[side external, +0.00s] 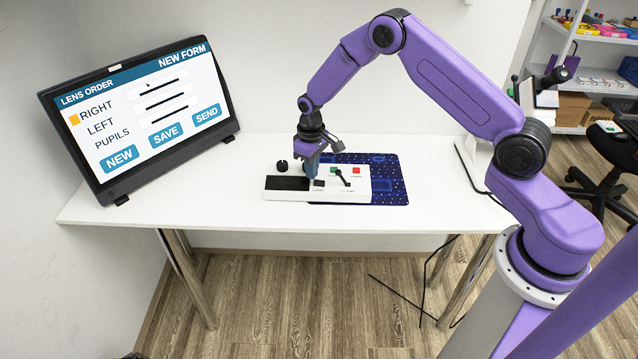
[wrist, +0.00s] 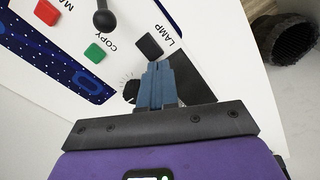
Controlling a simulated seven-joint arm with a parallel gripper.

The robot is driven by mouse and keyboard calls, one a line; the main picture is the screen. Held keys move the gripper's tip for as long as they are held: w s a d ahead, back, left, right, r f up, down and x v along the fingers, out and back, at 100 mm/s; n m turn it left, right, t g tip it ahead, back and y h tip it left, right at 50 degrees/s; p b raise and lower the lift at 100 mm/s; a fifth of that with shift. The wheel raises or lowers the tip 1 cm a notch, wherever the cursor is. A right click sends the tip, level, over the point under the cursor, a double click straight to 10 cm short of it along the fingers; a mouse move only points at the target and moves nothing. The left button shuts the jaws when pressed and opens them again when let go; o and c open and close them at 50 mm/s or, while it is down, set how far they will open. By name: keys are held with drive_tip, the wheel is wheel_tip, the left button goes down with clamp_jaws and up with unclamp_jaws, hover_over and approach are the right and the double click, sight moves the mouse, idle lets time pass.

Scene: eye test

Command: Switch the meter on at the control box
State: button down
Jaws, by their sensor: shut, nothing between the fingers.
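The white control box (side external: 287,196) lies on the table, with a dark blank panel (side external: 287,183) at its left. It carries a red button (side external: 356,170), a green button (wrist: 95,53) marked COPY, a black button (wrist: 149,46) marked LAMP and a lever with a round black knob (wrist: 104,20). A dark round dial (wrist: 131,90) with tick marks is partly hidden by my fingers. No control marked METER is readable. My gripper (side external: 311,174) points down over the box, shut and empty. In the wrist view its blue fingertips (wrist: 158,66) are close to the LAMP button; I cannot tell whether they touch.
A large monitor (side external: 148,118) showing a lens order form stands at the table's left. A black ribbed round object (side external: 282,165) stands behind the box. A blue patterned mat (side external: 388,180) lies under the box's right part. The white table's front left (side external: 190,205) is clear.

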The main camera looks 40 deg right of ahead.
drive_tip(key=shift+f, duration=0.6)
idle(0.5)
wheel_tip(320, 180, up, 7)
idle(0.9)
drive_tip(key=shift+r, duration=0.1)
drive_tip(key=shift+s+d+r, duration=0.15)
drive_tip(key=shift+s+r, duration=0.05)
drive_tip(key=shift+f, duration=3.25)
drive_tip(key=shift+f, duration=0.65)
idle(0.3)
